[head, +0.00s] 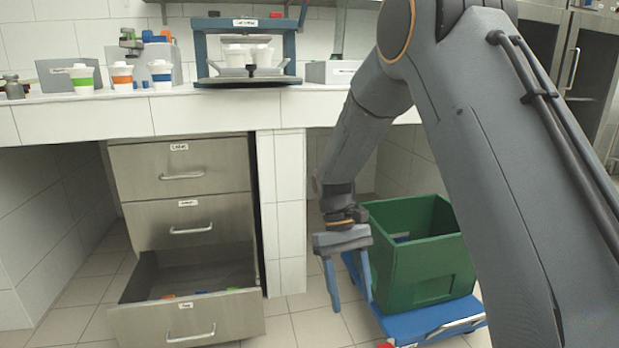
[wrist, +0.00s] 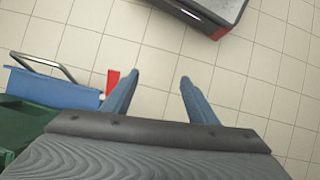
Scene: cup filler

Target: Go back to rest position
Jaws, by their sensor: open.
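My gripper (head: 348,284) hangs low in the head view, fingers pointing down, to the left of the green crate. It is open with nothing between its blue fingers. In the wrist view my gripper (wrist: 155,92) also shows two parted fingers over bare tiled floor. My arm comes down from the upper right of the head view and hides part of the counter and the area behind it.
A green crate (head: 422,265) stands on a blue cart (head: 418,322) right beside the gripper. The bottom drawer (head: 188,320) is pulled open at left. Cups with green (head: 83,82), orange (head: 122,79) and blue (head: 161,78) bands stand on the counter (head: 180,113).

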